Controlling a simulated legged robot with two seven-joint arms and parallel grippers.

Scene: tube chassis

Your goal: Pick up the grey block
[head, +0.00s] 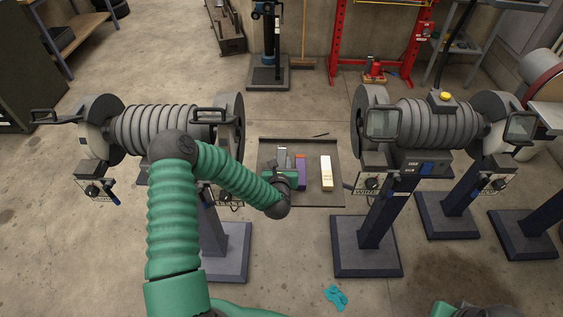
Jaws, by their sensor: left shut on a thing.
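The grey block (282,157) shows at the far end of my left gripper (284,166), over the left part of a dark tray (322,197). My left gripper is shut on the grey block. The wrist hides the block's near end, and I cannot tell whether the block touches the tray. My right gripper is not visible.
A purple block with an orange end (300,172) lies close to the right of my left gripper. A cream block (326,172) lies farther right in the tray. Bench grinders (158,125) (437,123) on stands flank it. A teal cloth (335,297) lies on the floor.

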